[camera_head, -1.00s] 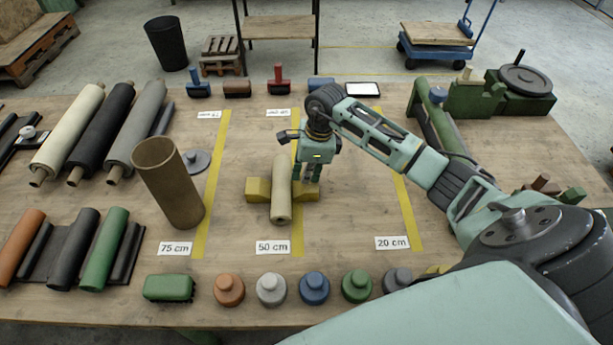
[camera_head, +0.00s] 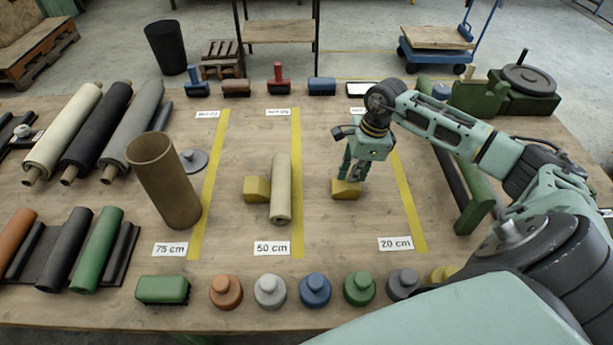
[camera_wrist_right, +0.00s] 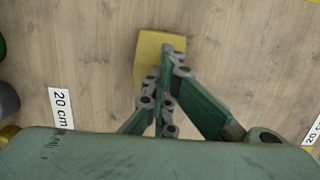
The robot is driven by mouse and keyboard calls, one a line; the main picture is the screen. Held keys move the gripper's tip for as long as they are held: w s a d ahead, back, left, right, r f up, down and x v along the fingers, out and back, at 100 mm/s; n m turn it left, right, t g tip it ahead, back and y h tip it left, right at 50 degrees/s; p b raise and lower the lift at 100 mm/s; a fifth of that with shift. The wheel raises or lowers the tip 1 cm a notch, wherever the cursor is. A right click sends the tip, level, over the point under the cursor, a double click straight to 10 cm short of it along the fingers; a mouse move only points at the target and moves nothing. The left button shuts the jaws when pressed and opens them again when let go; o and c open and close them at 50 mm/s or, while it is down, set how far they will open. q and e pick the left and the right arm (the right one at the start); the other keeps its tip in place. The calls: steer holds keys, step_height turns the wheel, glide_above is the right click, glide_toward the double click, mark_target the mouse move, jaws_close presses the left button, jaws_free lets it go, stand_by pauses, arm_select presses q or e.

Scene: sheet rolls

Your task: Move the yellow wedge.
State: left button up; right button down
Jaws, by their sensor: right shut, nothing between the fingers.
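A yellow wedge (camera_head: 345,190) lies on the table between the 50 cm and 20 cm strips, apart from the cream roll (camera_head: 281,190). A second yellow wedge (camera_head: 256,190) lies against or close to the roll's left side. My right gripper (camera_head: 354,177) is shut with nothing between its fingers, low over the first wedge. In the right wrist view the closed fingers (camera_wrist_right: 168,52) overlap the right part of this wedge (camera_wrist_right: 148,52); I cannot tell if they touch it. My left gripper is not in view.
A brown tube (camera_head: 165,185) stands left of the 75 cm strip (camera_head: 208,185). Several round knobbed weights, one of them blue (camera_head: 315,290), line the front edge. A green rail stand (camera_head: 470,210) is at the right. The table around the first wedge is clear.

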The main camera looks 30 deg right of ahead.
steer(key=shift+s+d+f, duration=0.1)
steer(key=shift+s+f, duration=0.15)
steer(key=shift+w+d+r+p, duration=0.15)
steer(key=shift+r+p, duration=0.15)
steer(key=shift+r, duration=0.3)
steer(key=shift+s+d+f+b, duration=0.2)
steer(key=shift+s+d+b, duration=0.05)
steer(key=shift+s+b, duration=0.15)
steer(key=s+d+b, duration=0.1)
steer(key=d, duration=0.1)
steer(key=s+d, duration=0.2)
steer(key=d, duration=0.1)
steer(key=s+d+b, duration=0.1)
steer(key=s+d, duration=0.1)
steer(key=d, duration=0.1)
steer(key=shift+r+b, duration=0.15)
steer(key=shift+b, duration=0.2)
steer(key=shift+s+d+r, duration=0.1)
steer(key=shift+s+d, duration=0.3)
steer(key=shift+d, duration=0.4)
